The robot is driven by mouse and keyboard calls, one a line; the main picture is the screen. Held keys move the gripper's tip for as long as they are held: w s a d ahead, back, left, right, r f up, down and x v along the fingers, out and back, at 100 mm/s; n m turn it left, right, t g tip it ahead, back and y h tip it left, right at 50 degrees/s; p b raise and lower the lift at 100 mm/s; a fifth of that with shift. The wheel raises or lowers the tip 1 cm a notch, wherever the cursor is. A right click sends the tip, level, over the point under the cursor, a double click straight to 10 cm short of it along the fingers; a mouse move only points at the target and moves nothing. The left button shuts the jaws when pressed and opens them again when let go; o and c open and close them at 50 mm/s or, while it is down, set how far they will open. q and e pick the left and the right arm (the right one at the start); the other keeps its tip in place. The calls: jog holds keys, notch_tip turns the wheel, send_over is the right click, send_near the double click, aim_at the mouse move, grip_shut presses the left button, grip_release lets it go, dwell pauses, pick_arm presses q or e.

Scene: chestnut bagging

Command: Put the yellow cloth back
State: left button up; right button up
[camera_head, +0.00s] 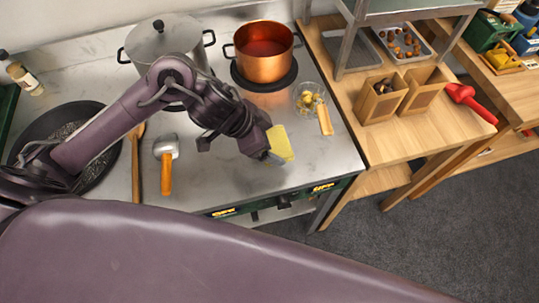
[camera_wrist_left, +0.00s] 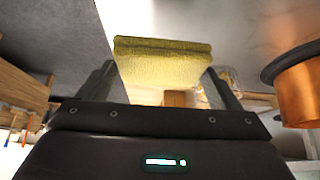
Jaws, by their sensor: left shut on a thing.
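The yellow cloth (camera_head: 281,144) is a thick pale-yellow folded piece. My left gripper (camera_head: 268,150) is shut on it at the front right part of the steel stove top (camera_head: 310,165). In the left wrist view the cloth (camera_wrist_left: 165,65) sits between the two dark fingers of the left gripper (camera_wrist_left: 160,88). I cannot tell whether the cloth touches the steel surface. My right gripper is not in view.
A copper pot (camera_head: 264,55) stands on a dark burner behind the gripper. A glass bowl (camera_head: 308,98) with a wooden-handled tool is close behind. A steel pot (camera_head: 160,45), a dark pan (camera_head: 95,165) and a scraper (camera_head: 166,160) are left. The wooden table (camera_head: 400,145) holds paper bags (camera_head: 382,100).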

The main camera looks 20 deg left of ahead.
pick_arm(q)
notch_tip(320, 180, down, 6)
jog(key=shift+f+b, duration=0.25)
jog(key=shift+b, duration=0.3)
jog(key=o, duration=0.7)
jog(key=p+v, duration=0.1)
jog(key=v, duration=1.1)
